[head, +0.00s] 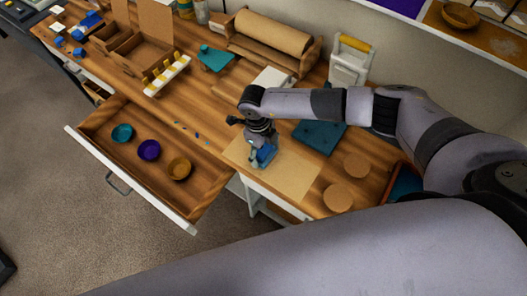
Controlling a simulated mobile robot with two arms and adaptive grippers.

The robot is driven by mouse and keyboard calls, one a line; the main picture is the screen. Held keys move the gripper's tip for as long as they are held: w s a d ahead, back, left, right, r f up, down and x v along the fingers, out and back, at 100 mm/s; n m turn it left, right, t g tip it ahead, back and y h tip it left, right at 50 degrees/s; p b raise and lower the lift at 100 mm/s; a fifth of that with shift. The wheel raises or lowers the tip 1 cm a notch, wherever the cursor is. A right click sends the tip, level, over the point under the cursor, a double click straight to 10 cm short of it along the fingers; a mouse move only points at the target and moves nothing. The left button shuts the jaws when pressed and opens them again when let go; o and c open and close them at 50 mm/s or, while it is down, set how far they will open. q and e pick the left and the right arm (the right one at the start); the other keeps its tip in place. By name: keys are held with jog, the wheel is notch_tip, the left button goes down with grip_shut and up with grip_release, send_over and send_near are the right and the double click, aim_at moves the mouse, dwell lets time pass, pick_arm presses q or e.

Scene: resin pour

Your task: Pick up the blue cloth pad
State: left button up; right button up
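A small blue piece (267,154), which looks like the blue cloth pad, shows at the tip of my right gripper (261,153), over the tan sheet (294,178) on the wooden worktop. My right arm reaches in from the right and the gripper points down at it. The gripper's fingers are small and overlap the blue piece, so I cannot tell whether they are shut on it or only around it. I also cannot tell if the piece touches the sheet. My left gripper is out of view.
A drawer (187,219) stands open at the left with teal (122,133), purple (149,150) and amber (179,168) bowls. A dark teal mat (318,138) and two round wooden discs (338,198) lie right of the gripper. A paper roll (270,34) stands behind.

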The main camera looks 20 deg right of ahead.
aim_at(263, 149)
jog(key=c, duration=0.7)
jog(key=shift+o, duration=0.2)
jog(key=shift+r, duration=0.1)
notch_tip(263, 149, up, 20)
jog(key=b, duration=0.5)
jog(key=s+d+r+n+t, duration=0.1)
jog(key=s+d+r+n, duration=0.1)
jog(key=n, duration=1.2)
jog(key=s+d+r+n+t, duration=0.1)
jog(key=s+d+r+n, duration=0.1)
jog(key=n, duration=1.2)
notch_tip(263, 149, up, 2)
jog(key=shift+d+r+t+y, duration=0.2)
jog(key=shift+d+t+y, duration=0.15)
jog(key=shift+d, duration=0.5)
jog(key=shift+s, duration=0.1)
